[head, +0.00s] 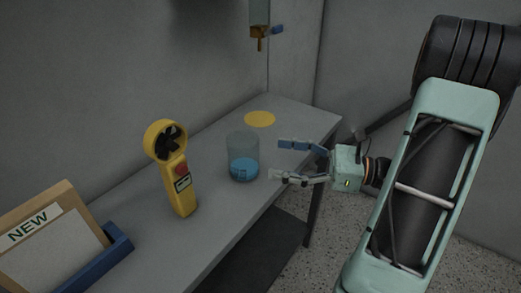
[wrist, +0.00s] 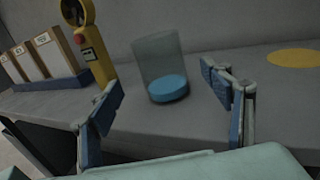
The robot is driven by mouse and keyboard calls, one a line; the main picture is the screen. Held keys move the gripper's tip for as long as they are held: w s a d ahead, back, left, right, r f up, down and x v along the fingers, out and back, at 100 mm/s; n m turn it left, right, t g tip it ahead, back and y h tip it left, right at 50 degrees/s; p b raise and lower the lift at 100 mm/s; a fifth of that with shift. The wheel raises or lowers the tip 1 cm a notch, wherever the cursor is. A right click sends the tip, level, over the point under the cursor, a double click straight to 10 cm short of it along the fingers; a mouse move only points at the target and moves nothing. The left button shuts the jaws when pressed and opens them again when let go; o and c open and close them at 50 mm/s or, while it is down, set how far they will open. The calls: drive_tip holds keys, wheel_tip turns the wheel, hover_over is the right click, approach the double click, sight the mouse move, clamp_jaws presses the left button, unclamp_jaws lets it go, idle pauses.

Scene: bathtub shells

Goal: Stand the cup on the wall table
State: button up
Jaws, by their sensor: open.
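The cup (head: 242,157) is a clear, see-through vessel with a blue bottom part, standing upright on the grey wall table (head: 143,243). In the wrist view the cup (wrist: 160,68) is ahead, between the lines of the two fingers. My gripper (head: 285,160) is open and empty, just right of the cup in the head view, its fingertips pointing at it. A gap shows between fingers and cup. The gripper also shows in the wrist view (wrist: 162,88), fingers wide apart.
A yellow handheld fan-like meter (head: 174,166) stands left of the cup. A blue holder (head: 105,262) with a board marked NEW is at the near left. A flat yellow disc (head: 260,119) lies on the clear far end. A dispenser-like fixture (head: 259,18) hangs above the table.

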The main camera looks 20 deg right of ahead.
drive_tip(key=shift+v, duration=1.25)
